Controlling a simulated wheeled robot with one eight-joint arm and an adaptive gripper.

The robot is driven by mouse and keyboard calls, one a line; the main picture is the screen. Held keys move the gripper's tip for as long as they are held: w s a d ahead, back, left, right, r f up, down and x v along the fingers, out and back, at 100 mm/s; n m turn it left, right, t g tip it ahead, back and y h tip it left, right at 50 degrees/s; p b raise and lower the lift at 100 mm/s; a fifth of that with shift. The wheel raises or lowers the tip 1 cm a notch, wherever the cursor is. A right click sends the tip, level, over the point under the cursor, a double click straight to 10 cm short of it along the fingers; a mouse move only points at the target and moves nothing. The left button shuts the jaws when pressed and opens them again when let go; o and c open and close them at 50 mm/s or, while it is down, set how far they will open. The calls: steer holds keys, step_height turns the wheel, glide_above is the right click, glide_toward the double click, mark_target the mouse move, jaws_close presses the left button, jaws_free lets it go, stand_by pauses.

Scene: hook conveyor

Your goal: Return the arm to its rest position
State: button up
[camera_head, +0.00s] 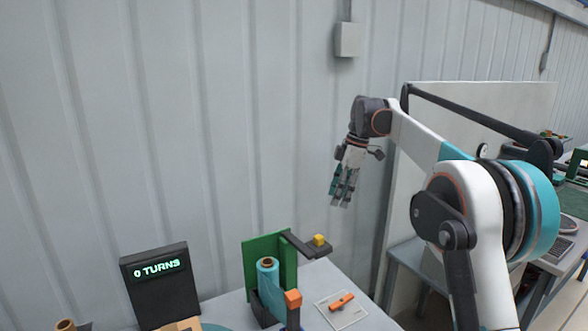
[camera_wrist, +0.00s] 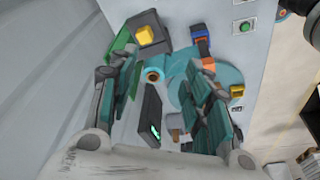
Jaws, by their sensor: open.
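My arm, white, dark grey and teal, reaches in from the right in the head view and is bent at the elbow. My gripper (camera_head: 343,196) hangs from it with its fingers pointing down, in the air in front of the wall. It is well above the table and apart from everything on it. In the wrist view my gripper (camera_wrist: 165,78) shows two teal-padded fingers spread wide, with nothing held between them. Between and beyond the fingers lie the table's objects, some way off.
The table (camera_head: 375,318) holds a black display (camera_head: 158,287) reading "0 TURNS". A teal roll (camera_head: 268,283) stands by a green panel (camera_head: 285,250). A yellow block (camera_head: 319,240) sits on a dark bracket. An orange piece (camera_head: 342,301) lies on a white plate. A pale partition stands behind my arm.

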steer(key=s+d+m+t+b, duration=0.1)
steer(key=s+m+b, duration=0.15)
steer(key=s, duration=0.45)
steer(key=s+d+f+m+t+h+b, duration=0.15)
steer(key=s+m, duration=0.25)
steer(key=s, duration=0.4)
steer(key=s+d+m+t+b, duration=0.1)
steer(key=s+m+b, duration=0.15)
steer(key=s, duration=0.45)
steer(key=s+d+f+m+t+b, duration=0.1)
steer(key=s+f+m, duration=0.3)
steer(key=s+f, duration=0.5)
steer(key=s+d+f+m+t+h+b, duration=0.1)
steer(key=s+d+f+m+t+b, duration=0.1)
steer(key=s+f, duration=0.7)
steer(key=s+m+b, duration=0.1)
steer(key=s+m, duration=0.1)
steer(key=s, duration=0.1)
steer(key=shift+s+f+m+b, duration=0.2)
steer(key=shift+s+m+b, duration=0.15)
steer(key=shift+m, duration=0.05)
